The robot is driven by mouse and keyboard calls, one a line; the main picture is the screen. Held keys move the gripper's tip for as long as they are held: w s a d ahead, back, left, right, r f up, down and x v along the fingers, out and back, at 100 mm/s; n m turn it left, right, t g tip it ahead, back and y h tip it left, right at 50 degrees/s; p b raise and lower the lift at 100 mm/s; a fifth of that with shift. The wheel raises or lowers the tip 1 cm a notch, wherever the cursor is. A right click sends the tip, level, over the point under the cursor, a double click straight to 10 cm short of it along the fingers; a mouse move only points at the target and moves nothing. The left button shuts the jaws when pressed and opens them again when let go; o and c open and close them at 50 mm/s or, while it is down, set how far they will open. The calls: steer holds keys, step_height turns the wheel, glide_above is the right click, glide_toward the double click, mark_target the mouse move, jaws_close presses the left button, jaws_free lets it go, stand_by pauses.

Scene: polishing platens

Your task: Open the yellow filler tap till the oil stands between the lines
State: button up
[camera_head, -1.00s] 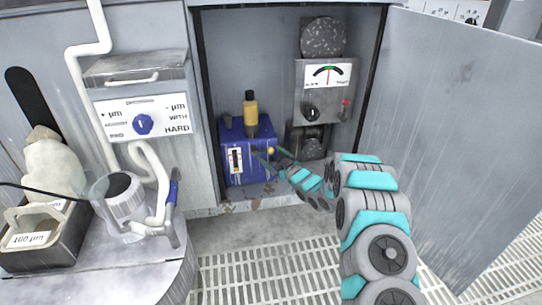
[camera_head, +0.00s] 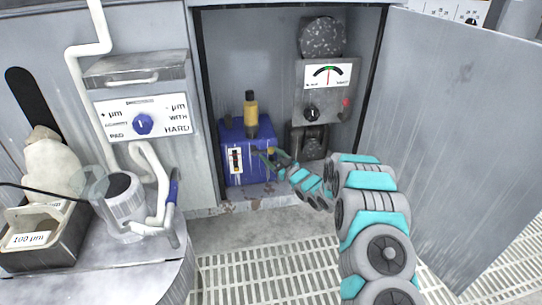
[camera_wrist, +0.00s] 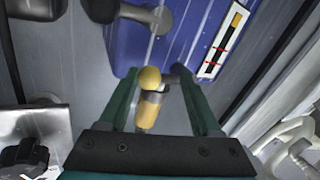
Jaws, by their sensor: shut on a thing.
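The yellow filler tap (camera_wrist: 149,78) shows as a round knob on the blue oil box (camera_head: 262,172). My gripper (camera_wrist: 155,73) is shut on it, with the green fingers on either side. In the head view my gripper (camera_head: 268,158) reaches the front of the box. The sight gauge (camera_wrist: 222,45), a white plate with a dark strip and red lines, also shows in the head view (camera_head: 236,160). The wrist view is roughly upside down. The amber oil (camera_wrist: 237,19) fills a short stretch at the gauge's lower end, below both red lines.
A yellow bottle (camera_head: 250,112) stands on the box inside the open cabinet. A grey meter unit (camera_head: 326,92) with a dial is to its right. The cabinet door (camera_head: 450,130) stands open on the right. A bench with a cup (camera_head: 120,200) and tray is at left.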

jaws_close()
steer(key=shift+r, duration=0.1)
steer(key=shift+s+a+r+n+g+h+b, duration=0.2)
steer(key=shift+r+n+h+b, duration=0.3)
steer(key=shift+n, duration=0.4)
steer(key=shift+w+a+r+n+g+h+b, duration=0.15)
steer(key=shift+r+n+g+h+b, duration=0.15)
steer(key=shift+r+n+b, duration=0.45)
steer(key=shift+s+a+r+n+g+h+b, duration=0.1)
steer(key=shift+r+n+g+h+b, duration=0.25)
steer(key=shift+n, duration=0.7)
steer(key=shift+r, duration=0.2)
steer(key=o, duration=0.7)
jaws_free()
steer(key=o, duration=0.5)
steer(key=shift+a+f, duration=0.1)
steer(key=shift+a, duration=0.05)
